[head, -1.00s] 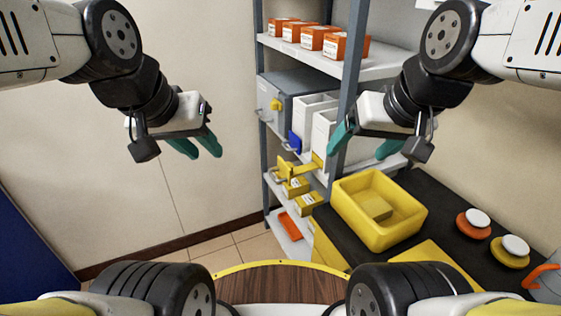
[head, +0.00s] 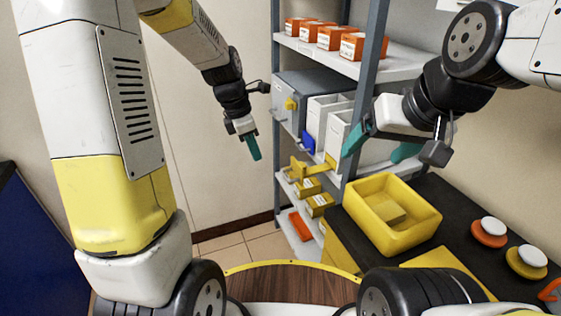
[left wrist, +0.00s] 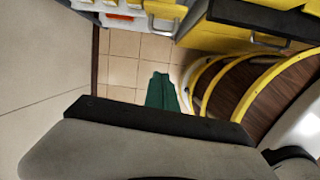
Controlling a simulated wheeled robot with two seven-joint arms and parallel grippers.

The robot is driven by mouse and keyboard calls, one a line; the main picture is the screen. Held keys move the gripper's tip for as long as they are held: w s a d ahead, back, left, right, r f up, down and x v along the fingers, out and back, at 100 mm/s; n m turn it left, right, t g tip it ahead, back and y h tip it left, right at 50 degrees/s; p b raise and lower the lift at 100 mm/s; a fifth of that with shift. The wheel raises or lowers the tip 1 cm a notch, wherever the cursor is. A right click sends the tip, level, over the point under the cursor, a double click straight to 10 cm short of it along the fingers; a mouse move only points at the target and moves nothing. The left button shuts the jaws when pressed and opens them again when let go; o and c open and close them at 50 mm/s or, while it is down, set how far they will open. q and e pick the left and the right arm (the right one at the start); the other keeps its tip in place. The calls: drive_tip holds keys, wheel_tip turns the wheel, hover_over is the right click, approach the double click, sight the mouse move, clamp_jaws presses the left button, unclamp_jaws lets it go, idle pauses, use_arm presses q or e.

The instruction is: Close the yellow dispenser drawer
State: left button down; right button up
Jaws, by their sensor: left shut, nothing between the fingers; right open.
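The yellow dispenser drawer (head: 313,171) sticks out to the left from the low front of the white dispensers (head: 342,133) on the middle shelf. My left gripper (head: 256,157) is shut and empty, pointing down in free air to the left of the drawer and apart from it. Its teal fingers also show together in the left wrist view (left wrist: 161,91), above the tiled floor. My right gripper (head: 380,147) is open in front of the dispensers and hides part of them; nothing shows between its fingers.
A grey box (head: 300,100) with a yellow knob and a blue piece (head: 308,142) are beside the dispensers. A grey rack post (head: 364,100) stands near my right gripper. A yellow tub (head: 392,240) sits on the dark counter. The space by the left wall is clear.

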sight(314, 169)
use_arm(q)
drive_tip(key=w+d+f, duration=0.2)
drive_tip(key=d+f, duration=0.1)
drive_tip(key=f, duration=0.2)
drive_tip(key=w+d+f+n, duration=0.1)
drive_tip(key=d+f, duration=0.2)
drive_tip(key=f, duration=0.2)
drive_tip(key=shift+w+f, duration=0.2)
drive_tip(key=shift+w, duration=0.15)
drive_tip(key=w+d, duration=0.1)
drive_tip(key=d, duration=0.2)
drive_tip(key=w+d, duration=0.2)
drive_tip(key=d, duration=0.1)
drive_tip(key=w+d, duration=0.1)
drive_tip(key=d, duration=0.2)
drive_tip(key=shift+w+d, duration=0.35)
drive_tip(key=shift+d, duration=0.05)
drive_tip(key=shift+w+d, duration=0.25)
drive_tip(key=shift+d, duration=0.25)
drive_tip(key=shift+r, duration=0.1)
